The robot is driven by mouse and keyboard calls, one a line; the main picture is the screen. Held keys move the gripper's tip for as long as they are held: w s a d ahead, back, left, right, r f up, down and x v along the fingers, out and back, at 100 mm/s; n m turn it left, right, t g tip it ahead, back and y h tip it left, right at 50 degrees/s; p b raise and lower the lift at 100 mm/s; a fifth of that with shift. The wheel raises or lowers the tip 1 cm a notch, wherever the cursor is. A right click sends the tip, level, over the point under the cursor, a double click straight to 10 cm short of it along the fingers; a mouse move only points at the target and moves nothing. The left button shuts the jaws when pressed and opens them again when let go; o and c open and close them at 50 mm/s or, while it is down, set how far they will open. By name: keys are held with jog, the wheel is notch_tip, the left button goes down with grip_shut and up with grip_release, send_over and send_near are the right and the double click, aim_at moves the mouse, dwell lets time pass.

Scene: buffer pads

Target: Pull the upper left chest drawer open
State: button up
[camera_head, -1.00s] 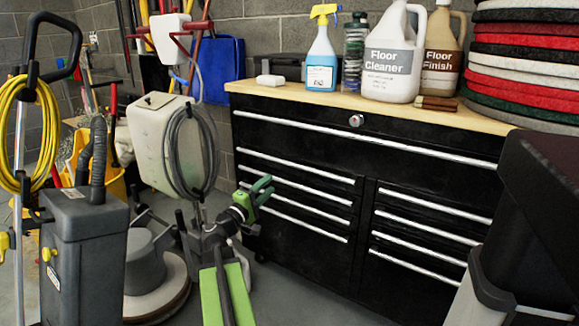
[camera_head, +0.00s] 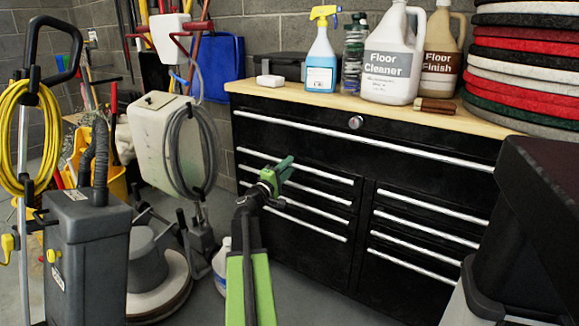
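The black drawer chest (camera_head: 300,228) stands against the back wall, with one wide drawer above two columns of narrower drawers. The upper left drawer (camera_head: 322,172) of the left column has a long silver handle (camera_head: 325,173) and looks shut. My gripper (camera_head: 287,167) is green and reaches up in front of the left column, over the left part of this handle in the picture. Its two fingers look apart, with nothing seen between them. They hide part of the handle, and I cannot tell whether they touch it.
A floor machine with a grey tank (camera_head: 85,255) and a white tank with a coiled hose (camera_head: 165,145) stand left of my arm. A white bottle (camera_head: 222,268) is on the floor beside it. A dark bin (camera_head: 530,230) stands at the right front.

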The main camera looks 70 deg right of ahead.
grip_shut()
dwell(0.3)
dwell(0.8)
